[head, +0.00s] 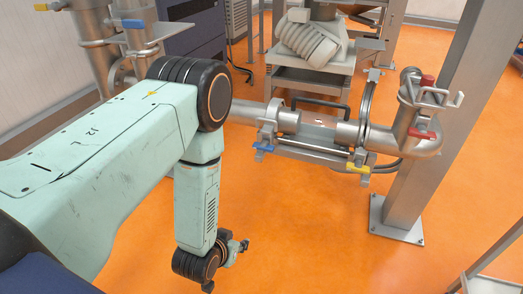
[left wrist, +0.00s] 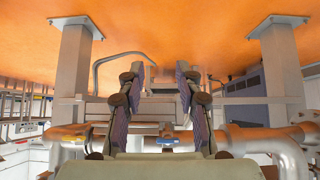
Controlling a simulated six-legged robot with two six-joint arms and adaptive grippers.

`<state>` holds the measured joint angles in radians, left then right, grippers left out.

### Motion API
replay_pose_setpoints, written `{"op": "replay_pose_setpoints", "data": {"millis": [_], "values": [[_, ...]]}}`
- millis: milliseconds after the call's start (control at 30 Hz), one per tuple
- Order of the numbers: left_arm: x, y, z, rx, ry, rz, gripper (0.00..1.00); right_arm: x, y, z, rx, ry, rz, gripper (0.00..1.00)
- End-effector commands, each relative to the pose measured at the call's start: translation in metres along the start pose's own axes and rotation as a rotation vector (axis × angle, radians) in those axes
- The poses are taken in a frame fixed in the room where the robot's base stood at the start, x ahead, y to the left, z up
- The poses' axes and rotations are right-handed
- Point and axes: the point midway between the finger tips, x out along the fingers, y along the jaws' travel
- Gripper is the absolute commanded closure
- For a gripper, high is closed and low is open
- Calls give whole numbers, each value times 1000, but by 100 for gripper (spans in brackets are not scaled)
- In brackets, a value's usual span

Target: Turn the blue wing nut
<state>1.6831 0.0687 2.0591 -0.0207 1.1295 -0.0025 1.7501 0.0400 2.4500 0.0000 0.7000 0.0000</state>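In the head view a blue wing nut (head: 264,148) sits on the underside of a clamp on the left part of the steel pipe. A blue-handled part (left wrist: 168,141) shows low between the fingers in the left wrist view; I cannot tell if it is the same nut. My left gripper (head: 238,246) hangs low over the orange floor, below and left of the nut and apart from it. In the left wrist view its two fingers (left wrist: 160,74) are spread with nothing between the tips. My right gripper is in neither view.
A yellow wing nut (head: 357,168) hangs at the pipe's right clamp. Red handles (head: 423,135) sit on the right-hand elbow. A steel post (head: 440,130) stands at the right. Another blue handle (head: 132,24) is at upper left. The floor below the pipe is clear.

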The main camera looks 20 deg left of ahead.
Motion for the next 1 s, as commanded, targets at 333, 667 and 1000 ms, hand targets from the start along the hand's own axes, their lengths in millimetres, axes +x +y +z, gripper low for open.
{"op": "replay_pose_setpoints", "data": {"millis": [333,667,1000], "values": [[39,-15,-190,7,732,-13,33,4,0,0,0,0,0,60],[50,-17,-227,10,825,-14,13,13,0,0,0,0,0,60],[83,-17,-261,9,821,-13,13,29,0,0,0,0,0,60]]}}
